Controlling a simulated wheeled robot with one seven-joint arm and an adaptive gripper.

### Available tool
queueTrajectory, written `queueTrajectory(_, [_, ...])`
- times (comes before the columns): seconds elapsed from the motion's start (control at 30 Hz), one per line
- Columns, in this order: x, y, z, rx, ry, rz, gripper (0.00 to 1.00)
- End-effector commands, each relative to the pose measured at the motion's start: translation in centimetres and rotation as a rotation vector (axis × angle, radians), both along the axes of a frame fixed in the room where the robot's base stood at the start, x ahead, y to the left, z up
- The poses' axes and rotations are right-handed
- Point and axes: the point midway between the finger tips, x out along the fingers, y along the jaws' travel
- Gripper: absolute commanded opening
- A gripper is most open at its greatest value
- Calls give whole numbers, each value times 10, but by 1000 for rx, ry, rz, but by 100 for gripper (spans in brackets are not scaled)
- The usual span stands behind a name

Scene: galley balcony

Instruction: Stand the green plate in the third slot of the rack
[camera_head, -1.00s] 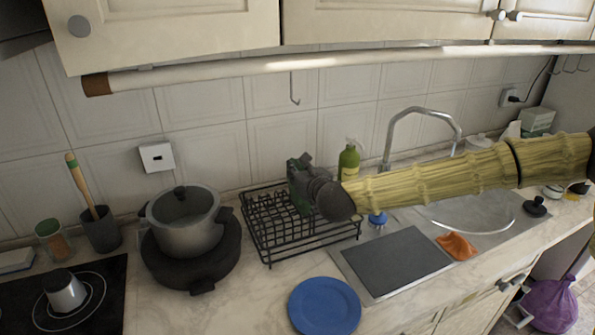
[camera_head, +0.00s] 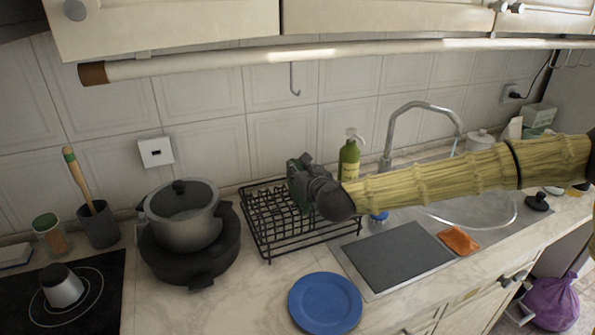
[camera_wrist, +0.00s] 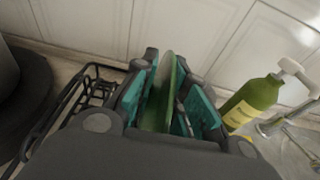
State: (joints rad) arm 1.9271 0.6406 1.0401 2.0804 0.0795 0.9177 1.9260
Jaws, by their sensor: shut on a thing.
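My gripper (camera_head: 299,172) is over the right part of the black wire dish rack (camera_head: 268,226). In the wrist view my gripper (camera_wrist: 172,95) is shut on the green plate (camera_wrist: 163,100), which stands on edge between its teal finger pads. In the head view the gripper and arm hide most of the plate. The rack (camera_wrist: 85,95) also shows to the left of the gripper in the wrist view. I cannot tell which slot the plate is in or over, or whether it touches the rack.
A blue plate (camera_head: 325,303) lies flat on the counter in front of the rack. A pot (camera_head: 182,222) stands left of the rack. A green soap bottle (camera_head: 348,160) and the tap (camera_head: 388,140) are behind and right. A grey board (camera_head: 397,257) lies by the sink.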

Motion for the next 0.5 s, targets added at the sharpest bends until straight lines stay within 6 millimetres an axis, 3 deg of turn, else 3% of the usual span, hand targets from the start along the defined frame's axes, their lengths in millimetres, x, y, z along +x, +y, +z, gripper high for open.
queueTrajectory(0.5, [0,0,-10,0,-1,0,0])
